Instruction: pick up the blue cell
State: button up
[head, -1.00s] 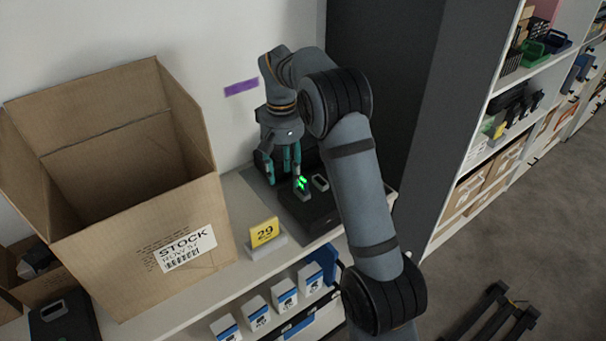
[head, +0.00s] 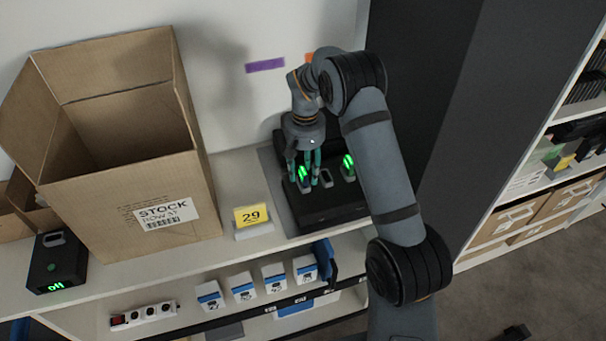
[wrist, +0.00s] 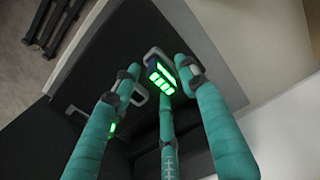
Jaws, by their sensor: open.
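A dark charger (head: 330,215) stands on the counter. A cell with green lit bars (head: 303,174) sits in its left slot; it also shows in the wrist view (wrist: 161,77), with a dark, slightly bluish casing. A second green-lit cell (head: 349,166) sits in the right slot, and in the wrist view it is mostly hidden behind a finger. The slot between them looks empty. My gripper (head: 304,180), with three teal fingers, is open. Its fingertips are around the left cell, with space visible between them and the cell in the wrist view.
A large open carton (head: 150,200) stands left on the counter (head: 190,262). A yellow "29" sign (head: 252,216) stands just left of the charger. A dark panel (head: 440,110) rises to the right. A small black device reading "off" (head: 57,265) sits far left.

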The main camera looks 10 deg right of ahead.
jog(key=shift+d+f, duration=0.1)
jog(key=shift+f, duration=0.25)
jog(key=shift+c, duration=0.9)
grip_shut()
